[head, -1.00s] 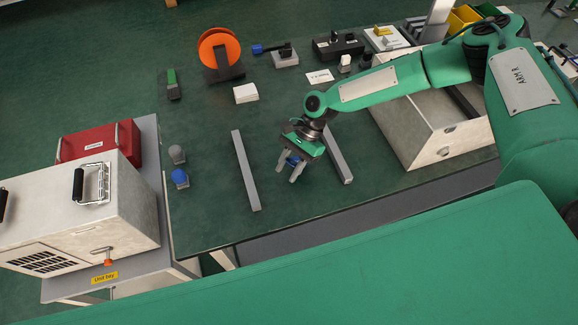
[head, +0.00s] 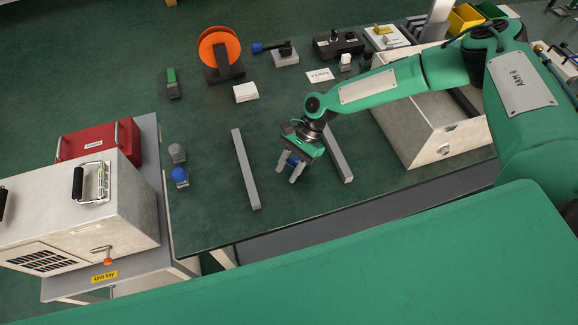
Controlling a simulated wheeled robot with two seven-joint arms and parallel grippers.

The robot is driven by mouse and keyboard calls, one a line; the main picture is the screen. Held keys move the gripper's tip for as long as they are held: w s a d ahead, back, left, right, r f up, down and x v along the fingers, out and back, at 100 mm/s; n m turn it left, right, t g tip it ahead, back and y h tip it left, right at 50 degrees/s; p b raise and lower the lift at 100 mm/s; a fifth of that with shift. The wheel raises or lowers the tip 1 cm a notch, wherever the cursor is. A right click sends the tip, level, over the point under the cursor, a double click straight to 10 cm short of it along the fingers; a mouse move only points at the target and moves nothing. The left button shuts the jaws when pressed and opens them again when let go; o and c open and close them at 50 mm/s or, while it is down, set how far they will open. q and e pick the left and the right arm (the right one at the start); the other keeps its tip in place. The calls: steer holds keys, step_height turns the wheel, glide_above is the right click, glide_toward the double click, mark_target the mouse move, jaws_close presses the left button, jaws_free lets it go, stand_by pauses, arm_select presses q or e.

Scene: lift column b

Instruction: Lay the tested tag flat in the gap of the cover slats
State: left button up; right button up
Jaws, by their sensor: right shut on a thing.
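Two long grey slats lie on the green table, a left one (head: 245,170) and a right one (head: 338,155), with a wide bare gap between them. My right gripper (head: 287,172) points down over this gap, near the right slat. Its two grey fingers hold a small blue thing (head: 293,160), mostly hidden by the gripper. I cannot tell whether this is the tag, or whether it touches the table. A small white card with dark print (head: 319,76) lies flat farther back; its words are too small to read. My left gripper is not in view.
An orange reel (head: 220,48), a white block (head: 246,92) and a black box (head: 338,45) stand at the back. Grey and blue knobs (head: 180,177) stand left of the slats. A large pale housing (head: 425,140) is at right. A red case (head: 100,142) is at left.

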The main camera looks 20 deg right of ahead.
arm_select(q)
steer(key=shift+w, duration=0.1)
arm_select(e)
steer(key=shift+f, duration=0.15)
steer(key=o, duration=1.1)
steer(key=shift+o, duration=0.2)
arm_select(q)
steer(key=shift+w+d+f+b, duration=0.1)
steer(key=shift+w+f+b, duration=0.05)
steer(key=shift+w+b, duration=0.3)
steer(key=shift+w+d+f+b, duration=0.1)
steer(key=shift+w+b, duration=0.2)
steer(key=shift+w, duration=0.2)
arm_select(e)
steer(key=v, duration=1.4)
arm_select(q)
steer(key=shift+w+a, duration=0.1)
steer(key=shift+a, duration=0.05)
arm_select(e)
steer(key=shift+s, duration=0.1)
